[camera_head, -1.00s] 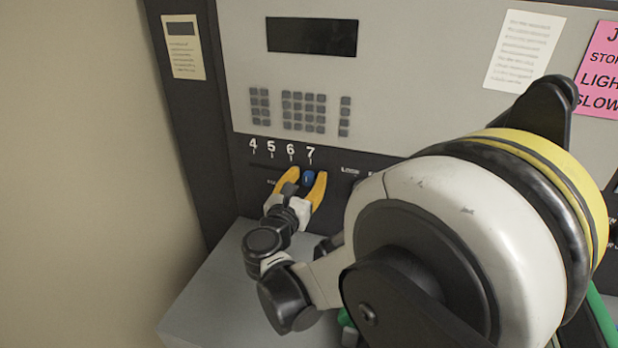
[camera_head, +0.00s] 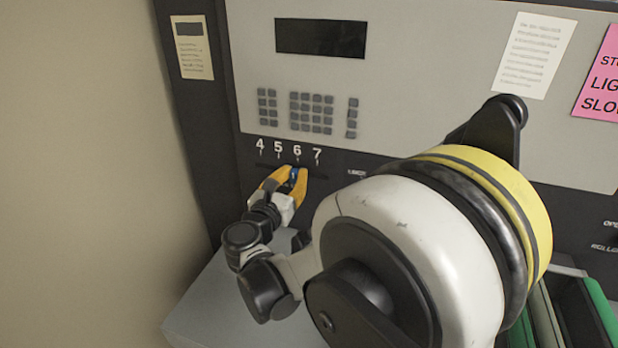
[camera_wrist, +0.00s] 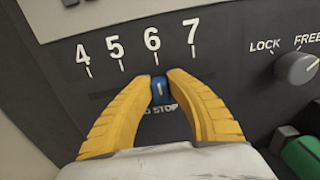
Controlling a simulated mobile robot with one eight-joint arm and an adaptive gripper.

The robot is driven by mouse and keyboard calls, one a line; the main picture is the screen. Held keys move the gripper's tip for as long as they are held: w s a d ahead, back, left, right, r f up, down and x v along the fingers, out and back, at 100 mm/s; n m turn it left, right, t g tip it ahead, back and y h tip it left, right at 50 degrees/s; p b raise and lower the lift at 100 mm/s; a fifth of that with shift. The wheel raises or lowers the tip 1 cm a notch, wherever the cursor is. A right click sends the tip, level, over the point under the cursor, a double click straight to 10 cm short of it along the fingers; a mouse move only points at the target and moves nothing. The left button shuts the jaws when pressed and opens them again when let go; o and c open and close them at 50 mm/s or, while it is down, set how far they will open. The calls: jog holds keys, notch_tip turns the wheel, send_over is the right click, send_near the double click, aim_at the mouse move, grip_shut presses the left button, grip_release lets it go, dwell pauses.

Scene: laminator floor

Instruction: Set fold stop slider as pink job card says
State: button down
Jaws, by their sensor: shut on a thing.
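The fold stop slider has a blue knob (camera_wrist: 158,90) on a dark slot under the printed numbers 4, 5, 6 and 7 (camera_wrist: 137,52). In the wrist view the knob's white line is just below and slightly right of the 6 mark. My gripper (camera_wrist: 160,84) has its yellow fingers closed around the knob; in the head view my gripper (camera_head: 292,172) hides most of it. The pink job card (camera_head: 602,78) is at the right edge of the head view, cut off, with only parts of its words showing.
A LOCK/FREE dial (camera_wrist: 297,68) sits to the right of the slider. A keypad (camera_head: 311,112) and dark display (camera_head: 320,38) are above. A white sheet (camera_head: 535,55) hangs beside the pink card. Green-edged trays (camera_head: 600,310) are at the lower right.

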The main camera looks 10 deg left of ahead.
jog(key=shift+d, duration=0.1)
jog(key=c, duration=1.3)
grip_release()
jog(key=shift+w, duration=0.1)
jog(key=shift+o, duration=0.2)
jog(key=s+a, duration=0.1)
jog(key=s, duration=1.1)
jog(key=shift+a, duration=0.35)
